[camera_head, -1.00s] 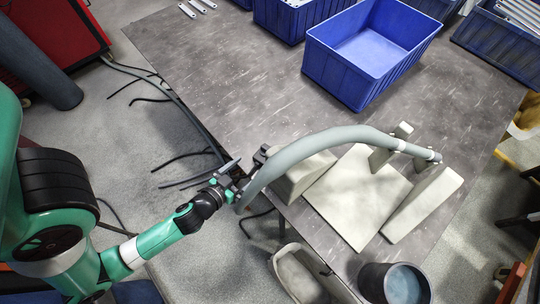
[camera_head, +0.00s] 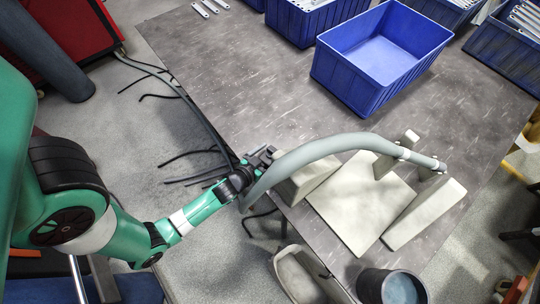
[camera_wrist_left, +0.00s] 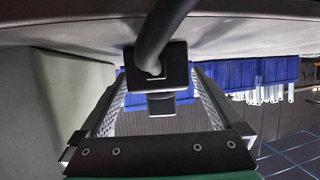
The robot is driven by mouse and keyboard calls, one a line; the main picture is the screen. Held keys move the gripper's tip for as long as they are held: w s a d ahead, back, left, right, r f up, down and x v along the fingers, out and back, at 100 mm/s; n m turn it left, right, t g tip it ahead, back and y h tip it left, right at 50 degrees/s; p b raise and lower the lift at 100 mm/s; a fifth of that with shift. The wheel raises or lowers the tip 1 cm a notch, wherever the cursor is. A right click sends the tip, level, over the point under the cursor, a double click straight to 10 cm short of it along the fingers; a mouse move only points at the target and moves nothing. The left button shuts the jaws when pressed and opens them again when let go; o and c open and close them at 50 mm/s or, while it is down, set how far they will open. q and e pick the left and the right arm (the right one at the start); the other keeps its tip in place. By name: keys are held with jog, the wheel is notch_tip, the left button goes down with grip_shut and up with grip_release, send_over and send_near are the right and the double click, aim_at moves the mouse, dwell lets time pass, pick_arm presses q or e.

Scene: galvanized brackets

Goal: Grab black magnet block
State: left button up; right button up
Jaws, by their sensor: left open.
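The black magnet block (camera_wrist_left: 156,62) hangs on the end of a thick dark hose in the left wrist view. In the head view it is a small dark shape (camera_head: 265,153) at the table's left edge, beside the pale fixture. My left gripper (camera_wrist_left: 160,88) is open, with its two fingers spread left and right of the block. The block's lower part shows between the fingers; I cannot tell whether either finger touches it. In the head view the left gripper (camera_head: 250,165) is close against the block and partly hidden. My right gripper is not in view.
A pale fixture (camera_head: 360,205) with upright blocks stands on the grey table (camera_head: 230,75). A grey-green curved hose (camera_head: 330,143) arches over it. An empty blue bin (camera_head: 345,85) stands behind. A dark bucket (camera_head: 372,285) is at the front. Loose dark cables hang off the left edge.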

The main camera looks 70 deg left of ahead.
pick_arm(q)
grip_shut()
dwell(0.3)
jog(key=shift+r, duration=0.15)
notch_tip(320, 180, up, 18)
jog(key=p, duration=1)
